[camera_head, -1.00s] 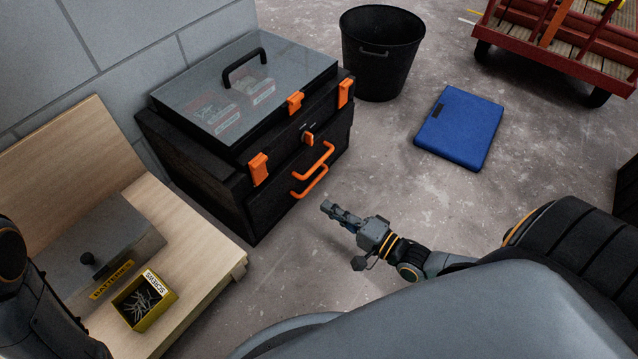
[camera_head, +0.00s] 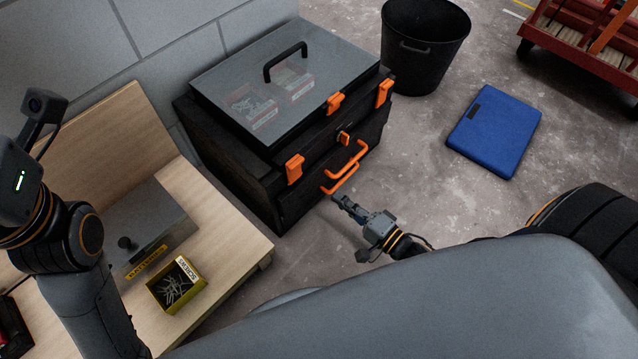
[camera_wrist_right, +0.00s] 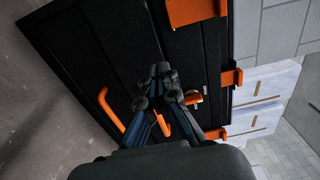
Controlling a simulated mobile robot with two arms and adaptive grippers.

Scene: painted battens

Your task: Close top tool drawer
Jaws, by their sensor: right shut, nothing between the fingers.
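The black tool chest (camera_head: 262,178) stands against the wall, with two orange handles on its front. The upper handle (camera_head: 362,150) and lower handle (camera_head: 342,181) sit close together, and I cannot tell how far the top drawer stands out. My right gripper (camera_head: 342,200) is shut and empty, just in front of the chest below the lower handle. In the right wrist view its fingertips (camera_wrist_right: 160,72) point at the black front (camera_wrist_right: 100,50), with an orange handle (camera_wrist_right: 108,105) to their left. I cannot tell whether they touch it. My left arm shows at the left, its fingers out of view.
A clear lid (camera_head: 290,85) with a black handle covers the chest. A wooden bench (camera_head: 215,262) with a grey battery box (camera_head: 155,225) and a yellow screw box (camera_head: 160,295) is at the left. A black bin (camera_head: 425,60) and blue case (camera_head: 494,132) stand right on open floor.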

